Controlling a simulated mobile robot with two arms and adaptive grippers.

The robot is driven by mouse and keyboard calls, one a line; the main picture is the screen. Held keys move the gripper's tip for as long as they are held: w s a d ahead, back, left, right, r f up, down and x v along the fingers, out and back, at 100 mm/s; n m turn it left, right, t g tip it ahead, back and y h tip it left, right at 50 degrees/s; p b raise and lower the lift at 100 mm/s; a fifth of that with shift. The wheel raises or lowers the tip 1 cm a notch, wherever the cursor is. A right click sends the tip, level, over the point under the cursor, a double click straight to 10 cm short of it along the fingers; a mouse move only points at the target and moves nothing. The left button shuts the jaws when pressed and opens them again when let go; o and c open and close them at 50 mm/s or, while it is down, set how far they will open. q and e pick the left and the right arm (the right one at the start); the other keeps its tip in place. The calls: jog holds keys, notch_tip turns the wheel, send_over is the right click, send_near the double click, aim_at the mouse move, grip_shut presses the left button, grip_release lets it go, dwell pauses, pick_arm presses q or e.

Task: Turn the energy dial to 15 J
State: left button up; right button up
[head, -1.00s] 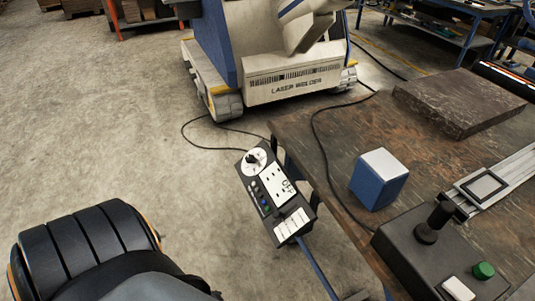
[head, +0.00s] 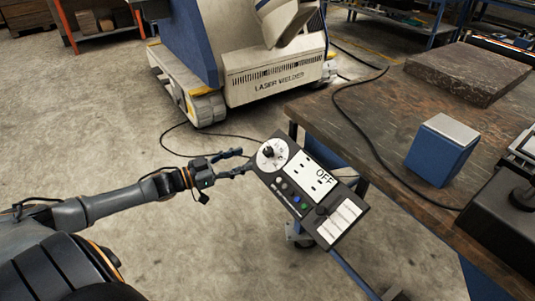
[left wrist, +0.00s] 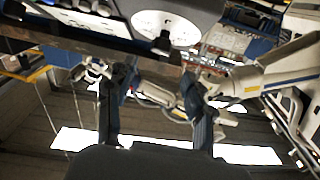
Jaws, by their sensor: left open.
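The control panel (head: 316,209) is a tilted dark box beside the table edge in the head view. The energy dial (head: 271,154) is a white disc with a black knob at its upper left corner. In the left wrist view the white dial (left wrist: 168,27) shows above and beyond the spread fingers (left wrist: 155,76). The dial's numbers are too small to read. My right gripper is not in view.
A worn table (head: 395,110) stands to the right, with a blue box (head: 440,152) and a dark stone slab (head: 470,72) on it. A laser welder (head: 255,75) stands behind on the floor. A black cable (head: 368,135) runs over the table. The floor at left is open.

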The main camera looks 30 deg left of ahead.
aim_at(265, 151)
pick_arm(q)
jog(key=b+x, duration=0.1)
jog(key=x, duration=0.8)
jog(key=shift+w+f, duration=0.1)
jog(key=shift+w, duration=0.1)
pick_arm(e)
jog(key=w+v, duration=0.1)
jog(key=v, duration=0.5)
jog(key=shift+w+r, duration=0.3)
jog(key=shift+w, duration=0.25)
pick_arm(q)
jog(key=shift+c, duration=0.4)
grip_shut()
